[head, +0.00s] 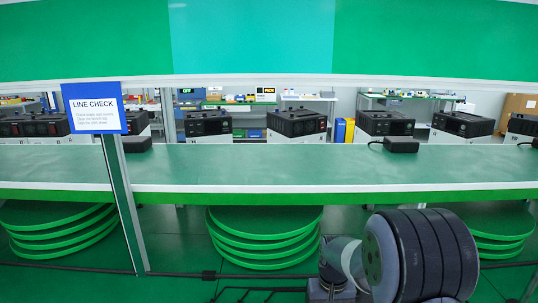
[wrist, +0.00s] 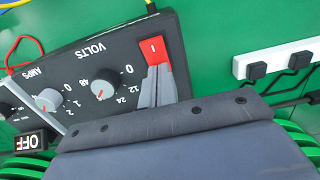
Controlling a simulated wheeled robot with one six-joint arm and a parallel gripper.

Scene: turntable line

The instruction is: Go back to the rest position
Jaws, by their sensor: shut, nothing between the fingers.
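My gripper (wrist: 156,87) shows in the wrist view as two grey fingers, side by side and shut, with nothing between them. Their tips are at the lower edge of a red switch (wrist: 153,52) marked "I"; I cannot tell whether they touch it. The switch is on a black power supply panel (wrist: 125,50), seen upside down, with VOLTS and AMPS knobs. A dark cover of my own wrist hides the lower part of this view. In the head view my arm (head: 420,255) is at the lower right, and my gripper is not visible.
A white power strip (wrist: 280,58) with black plugs is right of the panel; an OFF tag (wrist: 30,141) is at left. In the head view a green counter (head: 240,168) crosses the scene, with a LINE CHECK sign (head: 93,108) in front. Green stacked discs (head: 265,235) are below.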

